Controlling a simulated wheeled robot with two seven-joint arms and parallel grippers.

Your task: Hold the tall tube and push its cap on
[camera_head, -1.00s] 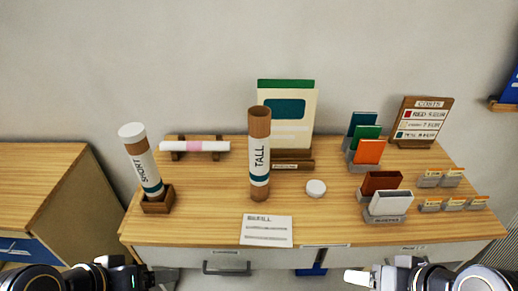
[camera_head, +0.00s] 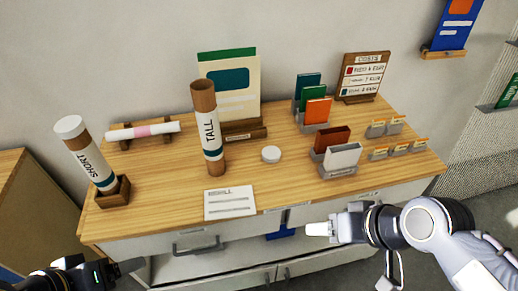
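The tall tube (camera_head: 209,130), brown with a white "TALL" label and a teal band, stands upright on the table, its top open.
A capped short tube (camera_head: 85,153) leans in a wooden holder at left. A paper card (camera_head: 230,203) lies in front of the tall tube. A green-topped board (camera_head: 230,88) stands behind it. Card holders (camera_head: 342,158) fill the right side. A pink-white roll (camera_head: 144,131) rests on a rack.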

